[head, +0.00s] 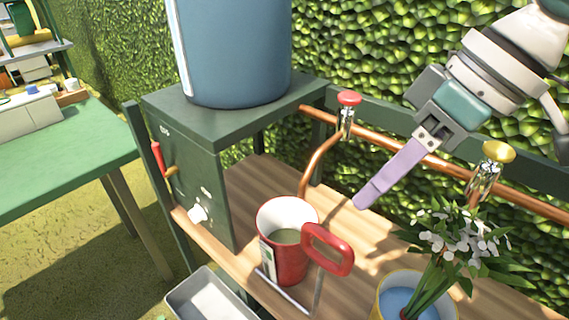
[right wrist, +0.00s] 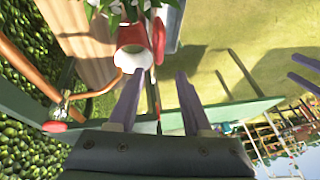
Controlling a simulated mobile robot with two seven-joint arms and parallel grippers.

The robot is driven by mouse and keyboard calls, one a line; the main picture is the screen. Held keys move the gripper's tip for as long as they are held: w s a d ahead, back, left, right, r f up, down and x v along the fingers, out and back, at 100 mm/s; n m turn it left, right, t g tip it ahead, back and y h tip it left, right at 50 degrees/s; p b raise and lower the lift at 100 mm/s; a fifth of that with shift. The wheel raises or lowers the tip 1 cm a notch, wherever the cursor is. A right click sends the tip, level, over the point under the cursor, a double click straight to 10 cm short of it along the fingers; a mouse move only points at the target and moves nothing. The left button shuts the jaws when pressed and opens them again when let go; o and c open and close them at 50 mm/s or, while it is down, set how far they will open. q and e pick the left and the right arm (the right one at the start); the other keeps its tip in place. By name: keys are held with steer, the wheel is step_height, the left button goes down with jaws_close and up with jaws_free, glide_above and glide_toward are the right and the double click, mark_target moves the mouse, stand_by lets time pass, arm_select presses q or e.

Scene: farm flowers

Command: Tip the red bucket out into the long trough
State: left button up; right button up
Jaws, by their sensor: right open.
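The red bucket (head: 290,262) stands upright on the wooden bench, with a white inside and a murky greenish fill. A red loop handle (head: 328,250) is at its right side. The grey metal trough (head: 205,297) lies lower in front of the bench, partly cut off by the picture edge. My right gripper (head: 374,192) is open and empty, above the bench to the right of the bucket. In the right wrist view its fingers (right wrist: 156,92) are spread, with the bucket (right wrist: 132,62) beyond them. Two separated purple fingertips of my left gripper (right wrist: 305,72) show at the right edge there.
A flower pot (head: 390,299) with white flowers stands right of the bucket. A copper pipe with a red tap (head: 349,98) and a yellow tap (head: 498,151) runs behind. A blue tank (head: 235,50) sits on a dark green cabinet (head: 190,180) at left. Thin metal rods stand beside the bucket.

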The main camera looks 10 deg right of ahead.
mark_target(329, 234)
steer(key=b+x, duration=0.1)
steer(key=x, duration=0.8)
steer(key=shift+a+f, duration=0.1)
steer(key=shift+f, duration=0.25)
steer(key=shift+c, duration=0.4)
jaws_close()
stand_by(0.5)
